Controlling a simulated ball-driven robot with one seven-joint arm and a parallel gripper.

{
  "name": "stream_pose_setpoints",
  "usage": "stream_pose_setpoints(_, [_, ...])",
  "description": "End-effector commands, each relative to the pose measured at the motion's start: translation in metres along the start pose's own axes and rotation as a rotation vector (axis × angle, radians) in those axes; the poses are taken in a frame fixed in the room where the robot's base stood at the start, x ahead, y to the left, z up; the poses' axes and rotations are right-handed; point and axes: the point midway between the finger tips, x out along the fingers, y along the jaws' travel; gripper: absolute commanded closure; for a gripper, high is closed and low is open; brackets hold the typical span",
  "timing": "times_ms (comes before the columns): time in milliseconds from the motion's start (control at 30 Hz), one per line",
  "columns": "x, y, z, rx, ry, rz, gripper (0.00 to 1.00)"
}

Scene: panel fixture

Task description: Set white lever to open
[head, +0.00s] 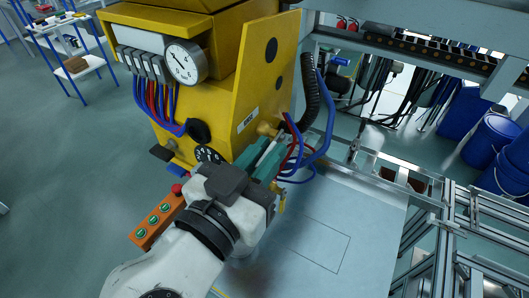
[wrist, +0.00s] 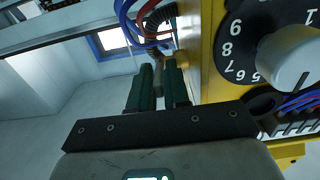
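My gripper (head: 262,158) has two green fingers at the right side of the yellow panel housing (head: 215,110), by a brass valve fitting (head: 268,129). A pale strip, apparently the white lever (head: 265,151), shows between the fingers in the head view. The fingers hide most of it, and I cannot tell its angle. In the wrist view the fingers (wrist: 160,85) stand close together with a narrow gap, pointing towards the hoses. I cannot make out the lever there, nor whether the fingers touch it.
Red and blue hoses (head: 300,145) hang just beyond the fingers. A numbered dial with a white knob (wrist: 288,58) is close at the right. An orange button box (head: 155,222) lies left of my arm. The grey plate (head: 345,225) at the right is clear.

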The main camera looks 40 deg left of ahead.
Motion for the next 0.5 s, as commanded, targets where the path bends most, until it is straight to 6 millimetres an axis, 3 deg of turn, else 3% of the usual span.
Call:
stream_pose_setpoints(167, [-0.0001,0.0000,-0.0001,0.000,0.000,0.000,1.00])
stream_pose_setpoints(500, [0.0005,0.0006,-0.0063,0.003,-0.031,0.002,1.00])
